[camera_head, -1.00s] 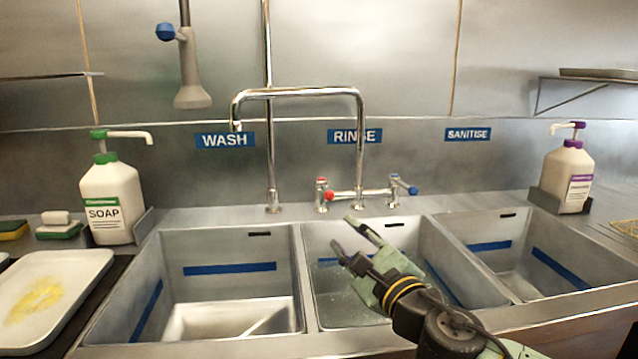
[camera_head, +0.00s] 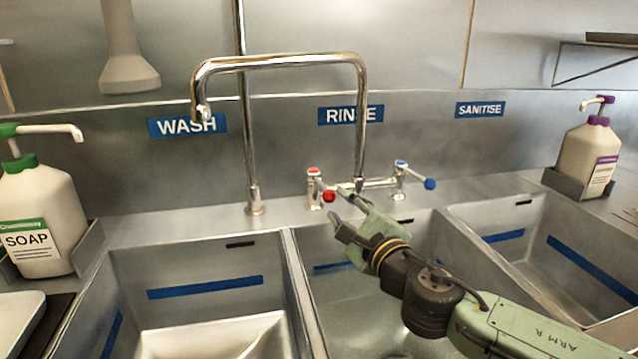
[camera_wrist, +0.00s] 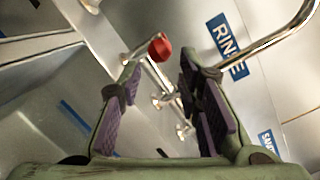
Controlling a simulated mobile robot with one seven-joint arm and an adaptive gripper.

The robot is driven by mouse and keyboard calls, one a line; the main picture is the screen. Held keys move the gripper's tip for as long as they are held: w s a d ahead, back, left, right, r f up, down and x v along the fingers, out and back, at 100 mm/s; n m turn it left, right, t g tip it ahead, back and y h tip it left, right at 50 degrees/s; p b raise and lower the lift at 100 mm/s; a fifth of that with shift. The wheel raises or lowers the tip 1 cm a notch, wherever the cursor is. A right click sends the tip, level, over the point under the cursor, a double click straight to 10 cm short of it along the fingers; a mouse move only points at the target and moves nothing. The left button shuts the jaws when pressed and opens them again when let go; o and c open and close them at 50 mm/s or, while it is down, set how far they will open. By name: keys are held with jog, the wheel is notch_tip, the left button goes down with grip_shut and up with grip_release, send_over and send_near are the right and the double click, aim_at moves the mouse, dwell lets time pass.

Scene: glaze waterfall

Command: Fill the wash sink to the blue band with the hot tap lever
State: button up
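The hot tap lever, tipped with a red knob (camera_head: 329,196), stands on the tap base behind the sinks; the red knob also shows in the wrist view (camera_wrist: 160,47). My gripper (camera_head: 337,207) is open and empty, over the back of the rinse sink, close in front of the knob. In the wrist view the knob appears just beyond and between the spread fingers (camera_wrist: 160,78); I cannot tell whether they touch it. The wash sink (camera_head: 210,260) has a blue band (camera_head: 205,287) on its walls. The spout (camera_head: 285,61) ends above the wash sink; no stream shows.
The blue-tipped lever (camera_head: 429,184) is right of the red one. The rinse sink (camera_head: 320,250) lies under my gripper, with the sanitise sink (camera_head: 500,215) to its right. A soap bottle (camera_head: 32,220) stands left, a purple-topped bottle (camera_head: 588,155) right. A pale shape (camera_head: 215,338) lies in the wash sink.

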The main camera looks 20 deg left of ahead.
aim_at(316, 181)
jog(key=p+x, duration=0.2)
jog(key=x, duration=0.6)
jog(key=shift+w+a+r, duration=0.1)
jog(key=shift+w+a, duration=0.05)
jog(key=shift+a, duration=0.15)
jog(key=shift+w+a, duration=0.4)
jog(key=shift+w, duration=0.05)
jog(key=shift+c, duration=0.4)
grip_shut()
